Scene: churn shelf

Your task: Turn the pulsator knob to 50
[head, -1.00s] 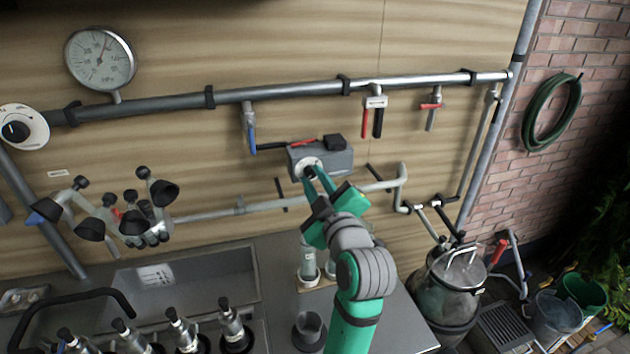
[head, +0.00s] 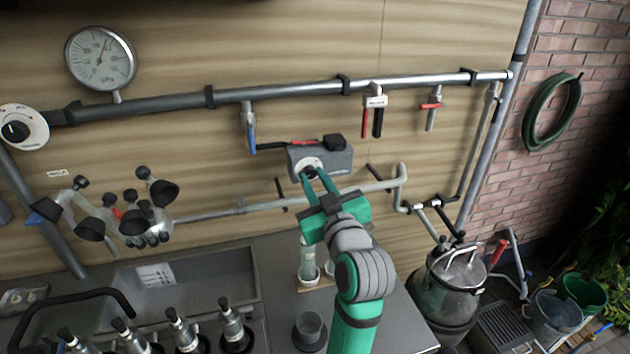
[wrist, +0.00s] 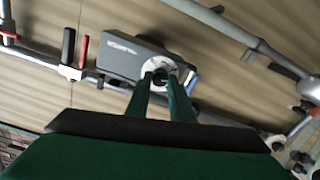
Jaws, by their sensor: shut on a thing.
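The pulsator is a grey box (head: 333,161) mounted on the wall under the main pipe. It also shows in the wrist view (wrist: 128,59). On its front is a round white dial with a dark knob (head: 309,172) at the centre; the dial (wrist: 178,66) is partly covered by my fingers in the wrist view. My gripper (head: 307,174) is shut on the knob, one green finger on each side. The dial's marks and the knob's pointer are too small and too hidden to read.
A steel pipe (head: 285,91) with hanging valves runs above the box, and a lower pipe (head: 350,188) passes close beneath it. A glass vessel (head: 308,258) stands on the counter below. A round gauge (head: 101,58) is at upper left.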

